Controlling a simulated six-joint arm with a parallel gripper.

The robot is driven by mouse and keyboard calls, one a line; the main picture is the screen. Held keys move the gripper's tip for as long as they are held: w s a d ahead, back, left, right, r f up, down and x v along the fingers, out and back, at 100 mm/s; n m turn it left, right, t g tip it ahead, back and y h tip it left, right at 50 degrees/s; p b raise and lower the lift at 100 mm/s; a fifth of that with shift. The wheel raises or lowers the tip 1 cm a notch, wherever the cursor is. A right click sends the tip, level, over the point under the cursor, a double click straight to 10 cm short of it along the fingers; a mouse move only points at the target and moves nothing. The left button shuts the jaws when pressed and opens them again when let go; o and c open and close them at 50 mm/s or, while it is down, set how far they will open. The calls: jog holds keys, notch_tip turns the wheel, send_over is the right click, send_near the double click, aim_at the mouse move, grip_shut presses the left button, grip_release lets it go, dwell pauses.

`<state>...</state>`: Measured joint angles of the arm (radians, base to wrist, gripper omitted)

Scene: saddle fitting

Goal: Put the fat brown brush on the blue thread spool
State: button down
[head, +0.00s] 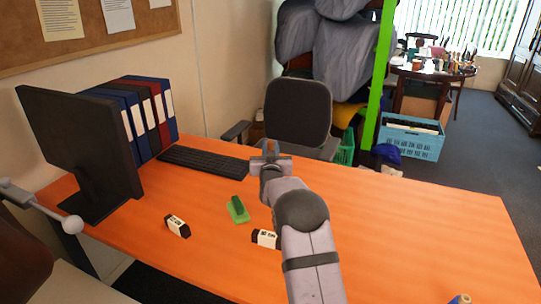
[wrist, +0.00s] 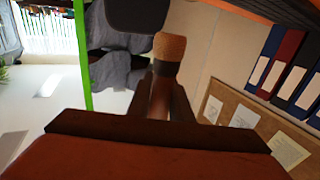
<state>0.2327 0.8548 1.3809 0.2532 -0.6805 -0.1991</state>
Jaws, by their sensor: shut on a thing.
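My gripper (head: 270,160) is raised over the far part of the desk, in front of the office chair. In the wrist view my gripper (wrist: 163,105) is shut on the fat brown brush (wrist: 160,98), which has a dark band and a tan tip pointing away from the jaws. The blue thread spool (head: 460,299) stands at the bottom right edge of the head view, partly cut off, well away from my gripper. It does not show in the wrist view.
On the orange desk (head: 420,220) lie a green object (head: 238,210) and two black-and-white blocks (head: 177,226) (head: 265,238). A monitor (head: 80,145), keyboard (head: 203,162) and binders (head: 150,110) fill the left side.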

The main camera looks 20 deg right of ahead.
jog(key=shift+f, duration=1.45)
jog(key=shift+f, duration=0.1)
jog(key=shift+f, duration=0.15)
jog(key=c, duration=1.6)
grip_release()
jog(key=shift+r, duration=0.25)
jog(key=shift+b+v, duration=0.6)
jog(key=shift+v, duration=5.4)
